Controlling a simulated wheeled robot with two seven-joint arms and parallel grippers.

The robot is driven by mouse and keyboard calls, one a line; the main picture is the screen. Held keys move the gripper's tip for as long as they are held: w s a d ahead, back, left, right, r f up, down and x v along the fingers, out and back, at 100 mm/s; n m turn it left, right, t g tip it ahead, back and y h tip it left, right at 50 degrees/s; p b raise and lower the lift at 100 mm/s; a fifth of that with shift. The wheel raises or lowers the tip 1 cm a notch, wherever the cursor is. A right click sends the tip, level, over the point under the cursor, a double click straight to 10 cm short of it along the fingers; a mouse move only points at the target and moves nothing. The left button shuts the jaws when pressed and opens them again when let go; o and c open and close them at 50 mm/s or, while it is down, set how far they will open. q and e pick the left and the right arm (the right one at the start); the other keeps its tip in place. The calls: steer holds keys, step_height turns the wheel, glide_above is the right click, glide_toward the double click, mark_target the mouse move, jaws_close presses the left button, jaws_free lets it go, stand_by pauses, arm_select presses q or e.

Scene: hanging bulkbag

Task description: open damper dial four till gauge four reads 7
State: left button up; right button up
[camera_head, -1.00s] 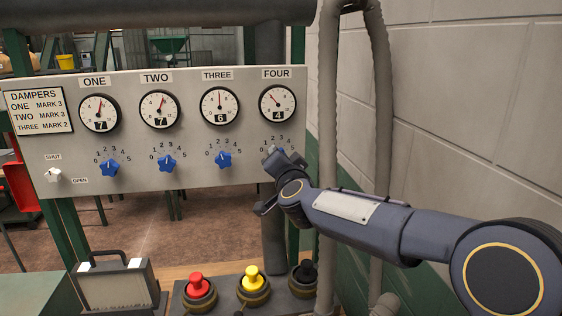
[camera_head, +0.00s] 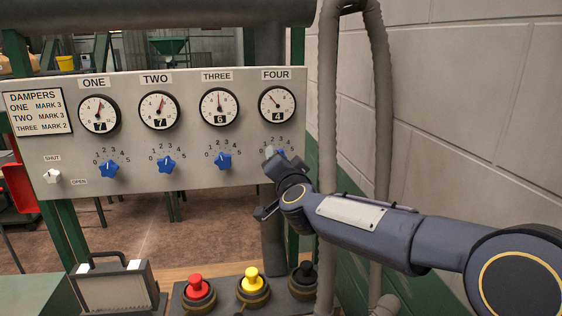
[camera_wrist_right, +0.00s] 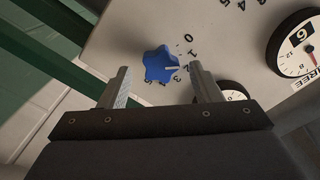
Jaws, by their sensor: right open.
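Gauge four (camera_head: 277,104) on the grey panel has a window showing 4, with its needle pointing up-left. Damper dial four, a blue star-shaped knob, is mostly hidden behind my right gripper (camera_head: 284,160) in the head view. In the right wrist view the blue dial (camera_wrist_right: 158,64) shows clearly, with a white mark pointing toward the right-hand finger; that finger hides some numerals. My right gripper (camera_wrist_right: 162,84) is open, its fingers on either side of the dial's line and apart from it. My left gripper is not in view.
Dials one (camera_head: 109,169), two (camera_head: 166,164) and three (camera_head: 223,160) sit left of dial four, under gauges reading 7, 7 and 6. A grey hose (camera_head: 330,130) hangs right of the panel. Red (camera_head: 196,286), yellow (camera_head: 252,280) and black (camera_head: 303,276) buttons stand below.

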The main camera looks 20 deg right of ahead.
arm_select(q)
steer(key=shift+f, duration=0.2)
arm_select(e)
steer(key=v, duration=0.6)
steer(key=shift+s, duration=0.25)
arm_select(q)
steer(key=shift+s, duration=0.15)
arm_select(e)
steer(key=shift+a, duration=0.1)
